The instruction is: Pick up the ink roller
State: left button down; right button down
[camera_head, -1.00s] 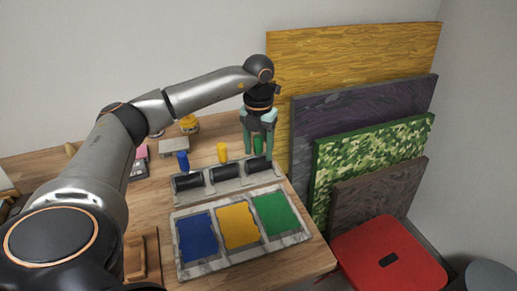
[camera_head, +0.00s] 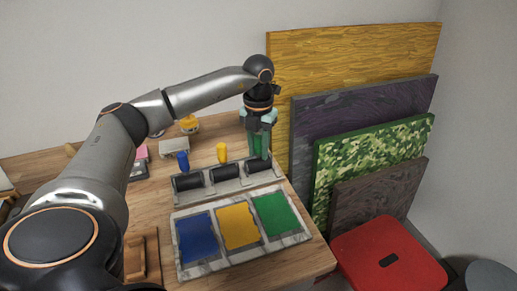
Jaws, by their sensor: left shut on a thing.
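My left gripper (camera_head: 259,146) is at the right end of the roller rack (camera_head: 235,185) on the table. It is shut on the green handle of the right ink roller, which is largely covered by the fingers. That roller's black cylinder (camera_head: 259,165) sits low at the rack, and I cannot tell whether it is clear of it. Two other ink rollers, one with a blue handle (camera_head: 182,160) and one with a yellow handle (camera_head: 222,153), lie in the rack to the left. My right gripper is not in view.
An ink tray (camera_head: 179,262) with blue, yellow and green pads lies in front of the rack. Several painted panels (camera_head: 345,55) lean at the right, close to the gripper. A red stool (camera_head: 375,245) stands at the lower right. A grey block (camera_head: 173,148) lies behind the rack.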

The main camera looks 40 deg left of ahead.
pick_arm(q)
jog(key=shift+r, duration=0.1)
jog(key=shift+r, duration=0.55)
jog(key=s+d+r+p, duration=0.1)
jog(key=s+d+r, duration=0.8)
jog(key=s+r, duration=0.1)
jog(key=shift+s+r, duration=0.35)
jog(key=shift+r, duration=0.5)
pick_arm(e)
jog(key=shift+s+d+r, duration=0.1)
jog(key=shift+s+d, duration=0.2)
pick_arm(q)
jog(key=c, duration=1.2)
grip_release()
grip_shut()
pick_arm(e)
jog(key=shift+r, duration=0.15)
